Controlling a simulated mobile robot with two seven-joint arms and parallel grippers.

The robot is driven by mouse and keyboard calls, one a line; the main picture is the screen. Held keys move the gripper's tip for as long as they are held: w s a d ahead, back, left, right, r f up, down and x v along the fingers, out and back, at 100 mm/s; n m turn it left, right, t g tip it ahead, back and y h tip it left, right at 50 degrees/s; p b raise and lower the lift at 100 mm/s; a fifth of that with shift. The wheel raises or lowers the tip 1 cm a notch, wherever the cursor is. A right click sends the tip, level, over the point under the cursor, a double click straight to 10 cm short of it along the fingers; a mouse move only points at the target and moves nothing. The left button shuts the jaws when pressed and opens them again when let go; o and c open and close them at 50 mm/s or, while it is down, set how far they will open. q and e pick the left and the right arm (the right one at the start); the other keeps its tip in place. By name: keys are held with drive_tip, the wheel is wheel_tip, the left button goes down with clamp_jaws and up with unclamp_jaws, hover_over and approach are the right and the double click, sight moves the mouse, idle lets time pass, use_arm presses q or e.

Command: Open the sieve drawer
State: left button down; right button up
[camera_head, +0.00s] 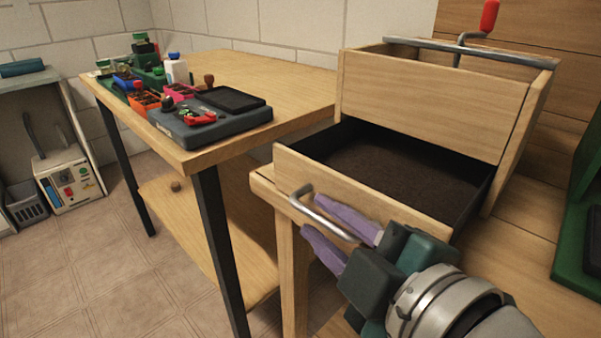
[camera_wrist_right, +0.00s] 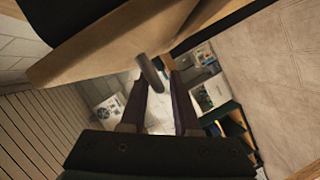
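The sieve drawer (camera_head: 365,190) is a wooden box with a black inside and dark soil-like filling. It stands pulled well out of its wooden cabinet (camera_head: 430,92). A grey metal bar handle (camera_head: 325,217) is on its front. My right gripper (camera_head: 311,213) has two purple fingers, spread apart, one on each side of the handle bar. In the right wrist view, the handle (camera_wrist_right: 151,73) shows between the fingertips of the right gripper (camera_wrist_right: 159,80), with visible gaps beside it, so the grip looks open. My left gripper is not in view.
A wooden table (camera_head: 250,75) at left holds a dark grey tray device (camera_head: 210,120) and several small coloured pots and bottles. A white box-shaped appliance (camera_head: 68,180) stands farther left. A green object (camera_head: 575,240) is at the right edge. The tiled floor (camera_head: 110,270) at lower left is clear.

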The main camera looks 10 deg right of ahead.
drive_tip(key=shift+o, duration=0.7)
drive_tip(key=shift+s+d+r, duration=0.1)
drive_tip(key=shift+s+r, duration=0.05)
drive_tip(key=shift+s, duration=0.05)
drive_tip(key=p+v, duration=0.2)
drive_tip(key=v, duration=0.7)
drive_tip(key=shift+s, duration=0.25)
